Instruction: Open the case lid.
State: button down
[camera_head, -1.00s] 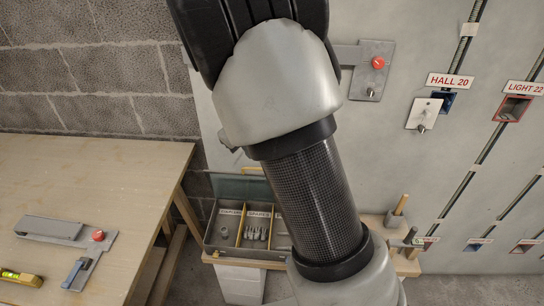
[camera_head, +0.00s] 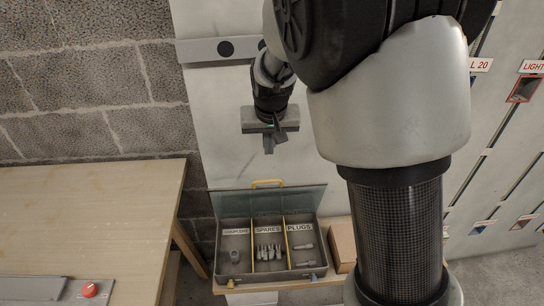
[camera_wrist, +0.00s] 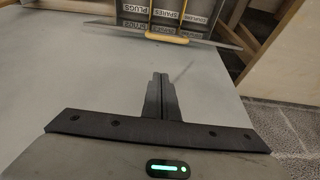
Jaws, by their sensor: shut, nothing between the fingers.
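The grey case (camera_head: 271,273) stands open on a wooden stand. Its lid (camera_head: 305,197) is raised at the back, with a yellow handle (camera_head: 267,183) on its top edge. Inside are three compartments labelled COUPLERS, SPARES and PLUGS, each holding small parts. My gripper (camera_head: 269,148) is shut and empty, above the lid and apart from it, pointing down. In the wrist view its closed fingers (camera_wrist: 161,92) show against the grey panel. The lid's edge (camera_wrist: 105,24) and handle (camera_wrist: 166,38) lie beyond the fingertips, at the top of that view.
A wooden workbench (camera_head: 80,220) stands at the left, with a grey fixture with a red knob (camera_head: 89,290) at its front. The pale panel (camera_head: 225,120) rises behind the case. A cardboard-brown box (camera_head: 342,244) sits right of the case. My arm hides part of the right side.

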jog(key=b, duration=0.2)
send_over(270, 189)
jog(key=w, duration=0.4)
notch_tip(270, 189, down, 9)
jog(key=shift+w+r, duration=0.1)
jog(key=shift+r, duration=0.1)
jog(key=s, duration=0.3)
jog(key=shift+s+r, duration=0.2)
jog(key=shift+s, duration=0.3)
jog(key=shift+f, duration=0.1)
